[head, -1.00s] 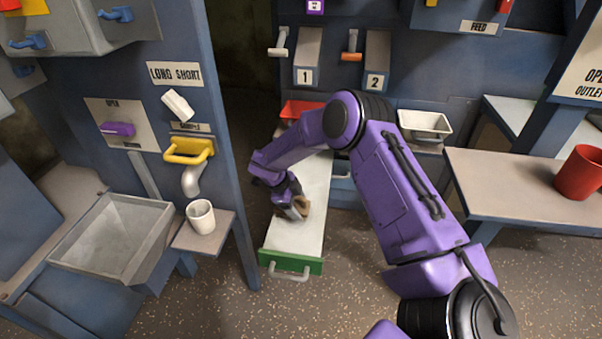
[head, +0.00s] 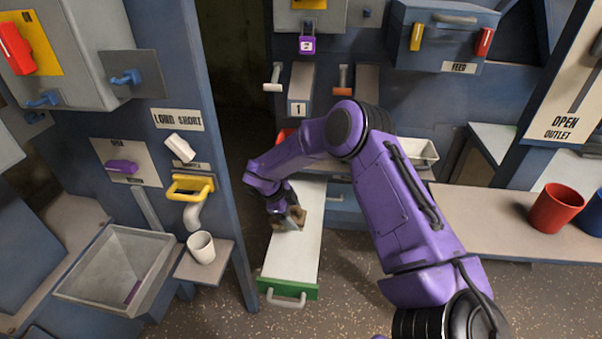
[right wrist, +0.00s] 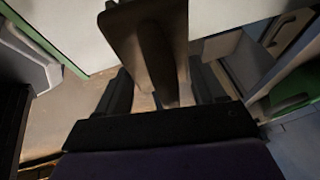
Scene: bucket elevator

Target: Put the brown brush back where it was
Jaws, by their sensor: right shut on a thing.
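My right gripper (head: 286,214) is shut on the brown brush (head: 297,215), over the open drawer's white surface (head: 292,252). The drawer has a green front (head: 287,289) with a grey handle. In the right wrist view the brush (right wrist: 150,40) shows as a brown block with a handle running down between my fingers (right wrist: 165,95). I cannot tell whether the brush touches the drawer surface. The gripper hides part of the brush, and my arm hides the drawer's back right side. My left gripper is not in view.
A white cup (head: 201,248) stands on a small shelf at the left, beside a grey hopper (head: 122,268). A red cup (head: 556,208) stands on the right counter (head: 480,225). A white tray (head: 424,152) is behind my arm. The floor before the drawer is clear.

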